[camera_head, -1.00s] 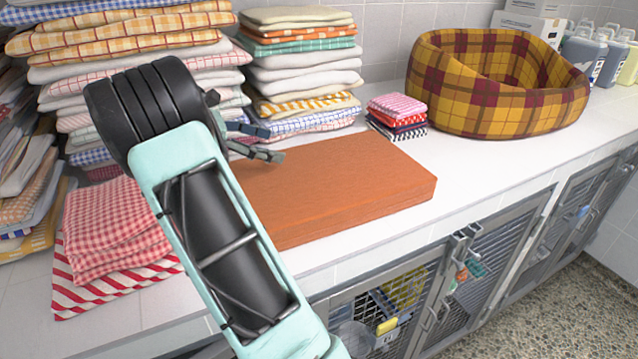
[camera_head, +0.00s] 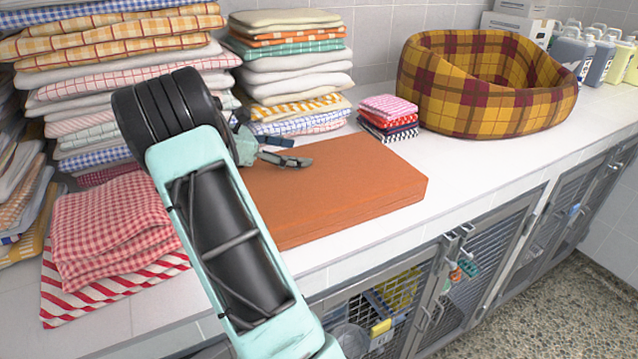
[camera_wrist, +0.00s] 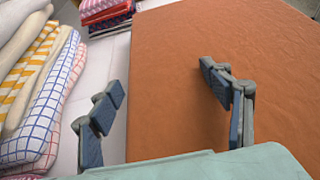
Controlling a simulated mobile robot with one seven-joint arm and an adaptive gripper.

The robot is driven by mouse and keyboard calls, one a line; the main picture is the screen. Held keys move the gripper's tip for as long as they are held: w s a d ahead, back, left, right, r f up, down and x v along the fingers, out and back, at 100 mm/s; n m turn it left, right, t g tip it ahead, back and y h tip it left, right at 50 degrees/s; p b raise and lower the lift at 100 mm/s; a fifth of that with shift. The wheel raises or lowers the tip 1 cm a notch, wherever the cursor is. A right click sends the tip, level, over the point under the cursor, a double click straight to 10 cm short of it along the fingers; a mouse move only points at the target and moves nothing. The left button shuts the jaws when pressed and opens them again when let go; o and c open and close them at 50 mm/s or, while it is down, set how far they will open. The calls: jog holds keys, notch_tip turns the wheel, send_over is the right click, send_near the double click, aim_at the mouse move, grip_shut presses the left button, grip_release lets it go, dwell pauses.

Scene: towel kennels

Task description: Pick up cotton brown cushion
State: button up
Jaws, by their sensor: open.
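The cotton brown cushion (camera_head: 340,190) is a flat, orange-brown slab lying on the white counter. It fills much of the right side of the wrist view (camera_wrist: 190,60). My gripper (camera_head: 285,160) is over the cushion's far left part in the head view, and my arm hides the cushion's left end. In the wrist view my gripper (camera_wrist: 165,105) is open and empty. Its right finger is over the cushion, and its left finger is over the white strip of counter beside the cushion's left edge. I cannot tell how high the fingers are above it.
Folded towel stacks (camera_head: 295,70) stand close behind the cushion, with red checked towels (camera_head: 110,225) at left. A small towel pile (camera_head: 388,118) and a plaid pet bed (camera_head: 490,85) stand at the back right. The counter right of the cushion (camera_head: 480,165) is clear.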

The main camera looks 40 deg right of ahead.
jog(key=shift+s+d+f, duration=0.15)
jog(key=shift+d+f, duration=0.1)
jog(key=shift+d, duration=0.3)
jog(key=shift+c, duration=0.7)
jog(key=c, duration=1)
jog(key=shift+r, duration=0.1)
